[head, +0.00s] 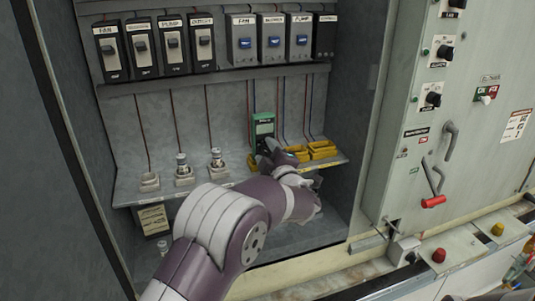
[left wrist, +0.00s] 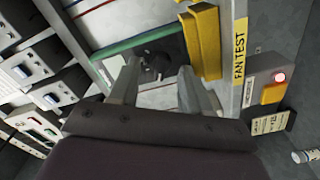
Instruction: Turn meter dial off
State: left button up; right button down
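The green-edged meter (head: 262,126) stands on the cabinet shelf in the head view, its lower part hidden behind my left gripper (head: 272,158). In the left wrist view the meter's green edge (left wrist: 140,42) and its dark round dial (left wrist: 154,62) show up close. My left gripper's two fingers (left wrist: 160,72) are apart, one on each side of the dial in the picture. I cannot tell whether either finger touches the dial. The dial's setting is too small to read. My right gripper is not in view.
Yellow blocks (head: 322,149) sit right of the meter on the shelf (head: 130,196). Wires hang from above, several ending at sockets on the left. Labelled switch boxes (head: 173,45) line the upper rail. A panel with a red-handled lever (head: 433,201) stands to the right.

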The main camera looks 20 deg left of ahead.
pick_arm(q)
jog(key=b+v, duration=0.3)
jog(key=v, duration=0.9)
jog(key=shift+s+d, duration=0.2)
jog(key=shift+s, duration=0.1)
